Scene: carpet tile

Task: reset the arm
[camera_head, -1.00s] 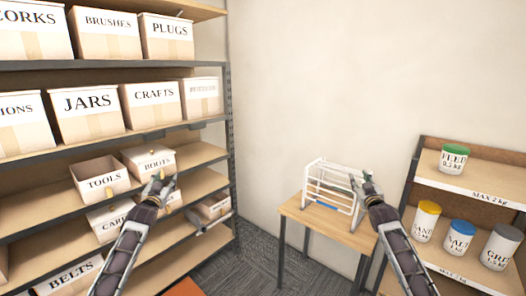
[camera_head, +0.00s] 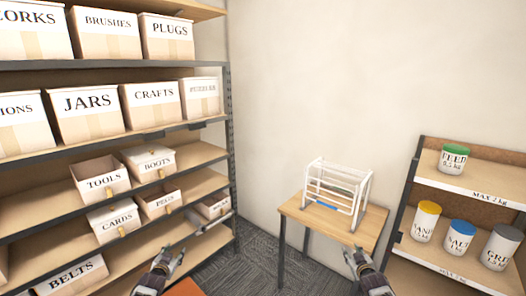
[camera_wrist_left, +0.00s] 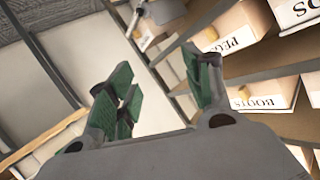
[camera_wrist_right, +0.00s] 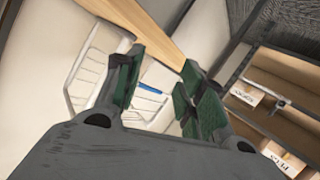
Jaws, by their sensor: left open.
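My left gripper (camera_head: 167,258) is low in the head view, in front of the left shelf unit. In the left wrist view its green-padded fingers (camera_wrist_left: 165,95) stand apart with nothing between them. My right gripper (camera_head: 357,257) is low in the head view, in front of the small wooden table (camera_head: 330,229). In the right wrist view its fingers (camera_wrist_right: 158,90) are apart and empty. Neither gripper touches anything that I can see.
A white wire rack (camera_head: 337,186) stands on the table. The left shelves hold labelled boxes such as TOOLS (camera_head: 101,178) and CARDS (camera_head: 112,219). A right shelf holds tubs, including FEED (camera_head: 453,158) and SALT (camera_head: 459,237). Carpet shows between shelf and table.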

